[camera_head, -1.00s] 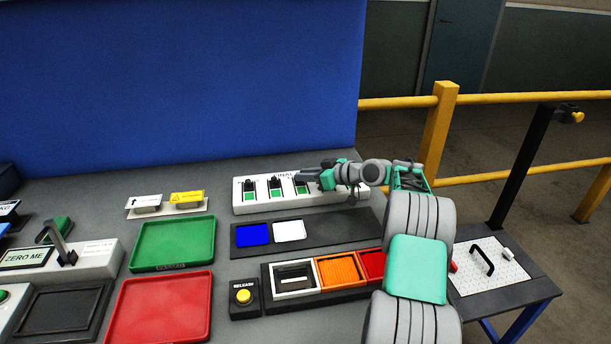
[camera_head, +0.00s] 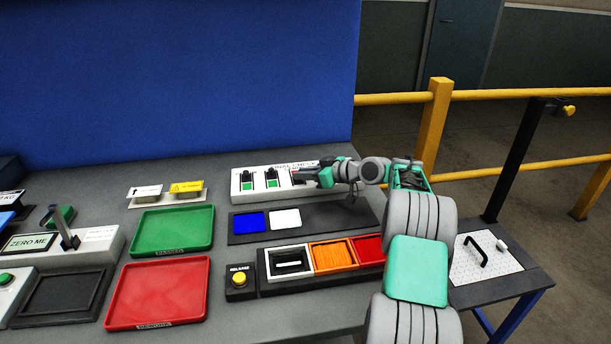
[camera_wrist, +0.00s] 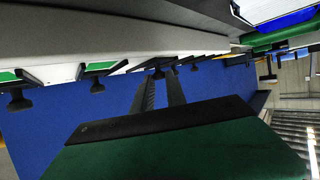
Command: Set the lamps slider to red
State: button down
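A white panel (camera_head: 238,188) with a row of sliders stands at the back of the bench. The two left sliders have dark knobs (camera_head: 247,182) with green below them. A little red shows at the third slider (camera_head: 296,179), partly hidden by my gripper (camera_head: 304,175). Sliders further right are behind my arm. I cannot read which slider is the lamps one. In the wrist view, my dark ribbed fingers (camera_wrist: 162,85) stand close together with a narrow gap, their tips at a black slider knob (camera_wrist: 158,73). They look shut on it, though the contact is small and dark.
In front of the panel lie a dark strip (camera_head: 262,237) with blue and white squares, and a row of bins (camera_head: 330,274). A green tray (camera_head: 172,228) and a red tray (camera_head: 158,292) lie to the left. A yellow railing (camera_head: 435,125) stands beyond the right side.

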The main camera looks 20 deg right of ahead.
jog(key=shift+s+a+f, duration=0.1)
jog(key=shift+s, duration=0.3)
jog(key=c, duration=1.4)
grip_release()
jog(key=shift+w, duration=0.1)
jog(key=v, duration=0.8)
jog(key=shift+b, duration=0.4)
